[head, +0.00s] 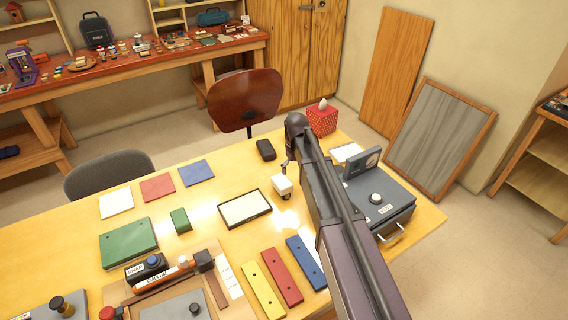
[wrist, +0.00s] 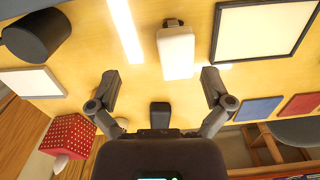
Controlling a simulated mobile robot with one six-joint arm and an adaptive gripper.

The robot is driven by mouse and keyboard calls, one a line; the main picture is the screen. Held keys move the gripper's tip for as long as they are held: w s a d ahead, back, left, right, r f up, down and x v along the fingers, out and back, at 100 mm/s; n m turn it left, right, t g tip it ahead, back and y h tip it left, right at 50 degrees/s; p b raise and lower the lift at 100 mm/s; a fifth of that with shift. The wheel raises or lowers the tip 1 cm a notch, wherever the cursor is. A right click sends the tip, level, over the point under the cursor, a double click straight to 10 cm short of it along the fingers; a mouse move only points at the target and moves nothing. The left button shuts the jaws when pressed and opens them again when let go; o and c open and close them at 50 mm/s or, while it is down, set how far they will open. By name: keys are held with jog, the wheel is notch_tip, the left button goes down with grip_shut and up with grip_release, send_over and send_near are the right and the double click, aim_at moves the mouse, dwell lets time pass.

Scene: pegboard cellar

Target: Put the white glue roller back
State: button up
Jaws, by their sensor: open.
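The white glue roller (head: 283,186) stands on the yellow table, between a dark-framed white panel (head: 245,209) and a grey-blue box with a knob (head: 378,207). In the wrist view the roller (wrist: 176,54) shows as a white block with a dark end, lying just beyond the fingertips. My gripper (wrist: 160,82) is open with nothing between its fingers. In the head view my arm hides most of the gripper, and one finger shows close to the roller's far side. I cannot tell whether it touches the roller.
A black case (head: 265,150) and a red dotted tissue box (head: 322,118) stand toward the far edge. A smaller white panel (head: 346,152) lies beside the grey-blue box. Yellow, red (head: 282,277) and blue bars lie nearer.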

jog(key=s+d+m, duration=0.5)
jog(key=s+d, duration=1.3)
jog(key=s, duration=0.4)
jog(key=shift+s+m, duration=0.2)
jog(key=shift+m, duration=0.2)
jog(key=shift+a, duration=0.1)
jog(key=c, duration=0.6)
jog(key=shift+a, duration=0.1)
